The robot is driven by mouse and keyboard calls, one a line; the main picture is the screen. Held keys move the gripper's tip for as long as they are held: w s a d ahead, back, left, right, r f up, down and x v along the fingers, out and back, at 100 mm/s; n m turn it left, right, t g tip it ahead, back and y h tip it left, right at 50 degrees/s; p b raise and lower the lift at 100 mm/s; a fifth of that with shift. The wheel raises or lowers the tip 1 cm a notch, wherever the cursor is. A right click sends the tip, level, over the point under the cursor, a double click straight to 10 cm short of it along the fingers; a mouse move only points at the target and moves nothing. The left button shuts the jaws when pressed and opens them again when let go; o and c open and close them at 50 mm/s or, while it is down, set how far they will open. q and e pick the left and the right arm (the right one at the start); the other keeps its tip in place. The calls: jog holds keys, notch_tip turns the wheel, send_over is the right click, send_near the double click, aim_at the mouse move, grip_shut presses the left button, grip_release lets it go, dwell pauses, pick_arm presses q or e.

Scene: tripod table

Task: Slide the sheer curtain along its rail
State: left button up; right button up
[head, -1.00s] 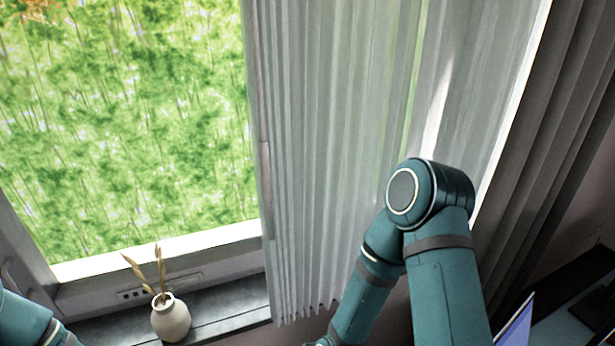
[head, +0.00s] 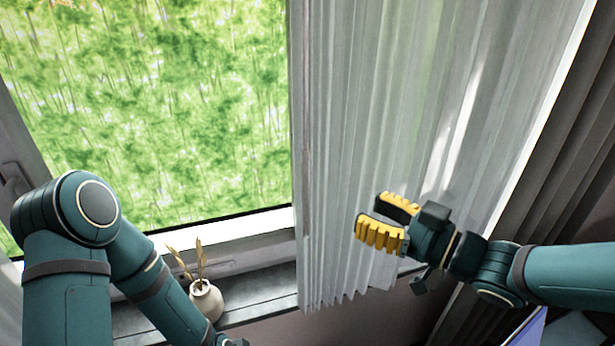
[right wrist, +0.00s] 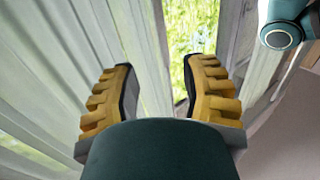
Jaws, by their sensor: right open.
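The sheer curtain (head: 375,110) is pale, pleated and semi-transparent. It hangs over the right part of the window, its left edge a straight vertical line near the middle of the head view. My right gripper (head: 374,218) has yellow ridged fingers and is open, in front of the curtain's lower part, pointing left. In the right wrist view the open fingers (right wrist: 160,92) have the curtain's edge (right wrist: 152,45) and a strip of window between them in the picture. I cannot tell whether they touch the cloth. My left arm shows at lower left, but its gripper does not. The rail is out of view.
A small white vase (head: 206,299) with dried stems stands on the dark windowsill (head: 262,297), close to my left arm. A heavy dark curtain (head: 570,165) hangs at the right. The window (head: 160,100) left of the sheer curtain is uncovered.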

aim_at(309, 185)
jog(key=b+x, duration=0.1)
jog(key=x, duration=1.2)
jog(key=shift+w+a, duration=0.15)
jog(key=shift+a, duration=0.25)
grip_shut()
